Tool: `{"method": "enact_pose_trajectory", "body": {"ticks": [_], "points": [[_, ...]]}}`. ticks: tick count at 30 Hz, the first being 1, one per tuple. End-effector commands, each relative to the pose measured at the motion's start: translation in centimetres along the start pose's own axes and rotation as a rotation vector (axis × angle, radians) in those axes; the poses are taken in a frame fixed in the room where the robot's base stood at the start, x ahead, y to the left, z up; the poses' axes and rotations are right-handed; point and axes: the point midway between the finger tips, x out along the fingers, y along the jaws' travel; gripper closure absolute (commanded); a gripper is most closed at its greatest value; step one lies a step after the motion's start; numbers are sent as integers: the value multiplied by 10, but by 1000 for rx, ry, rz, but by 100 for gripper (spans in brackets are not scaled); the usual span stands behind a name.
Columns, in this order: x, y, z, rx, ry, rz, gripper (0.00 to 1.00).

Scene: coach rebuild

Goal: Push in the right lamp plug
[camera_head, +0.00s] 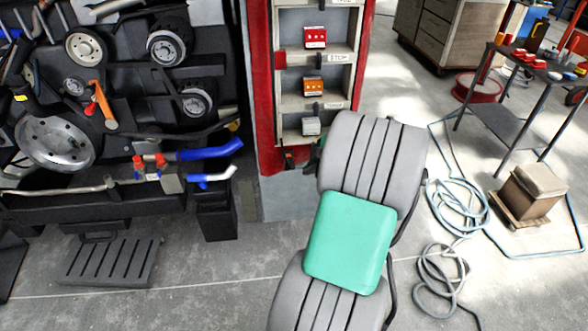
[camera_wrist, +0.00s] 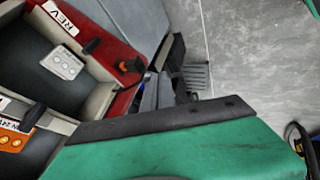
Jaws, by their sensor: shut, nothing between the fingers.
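An upright red-edged panel (camera_head: 263,100) holds stacked compartments with a red block (camera_head: 315,37), an orange block (camera_head: 313,86) and a pale block (camera_head: 311,126). In the wrist view the pale block (camera_wrist: 61,63) is beside a "REV" label (camera_wrist: 60,17). A small black plug-like piece (camera_wrist: 91,46) lies near it. A dark piece with an orange part (camera_wrist: 128,66) sits on the red edge. I cannot tell which piece is the right lamp plug. My gripper (camera_wrist: 166,92) is shut and empty, close to the panel's lower end; my arm partly hides it in the head view.
At left, a dark engine bay has pulleys (camera_head: 83,48) and blue hoses (camera_head: 210,150). A step (camera_head: 108,262) lies below it. At right are coiled hoses (camera_head: 457,207), a brown box (camera_head: 532,190) and a metal cart (camera_head: 510,120). Some grey floor between is clear.

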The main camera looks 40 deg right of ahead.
Motion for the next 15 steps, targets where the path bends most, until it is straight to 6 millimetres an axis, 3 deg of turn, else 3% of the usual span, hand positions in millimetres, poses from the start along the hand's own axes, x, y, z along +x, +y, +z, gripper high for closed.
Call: {"method": "enact_pose_trajectory", "body": {"ticks": [13,15], "points": [[92,-1,-2,0,2,-5,100],[97,13,-2,-2,1,-1,100]]}}
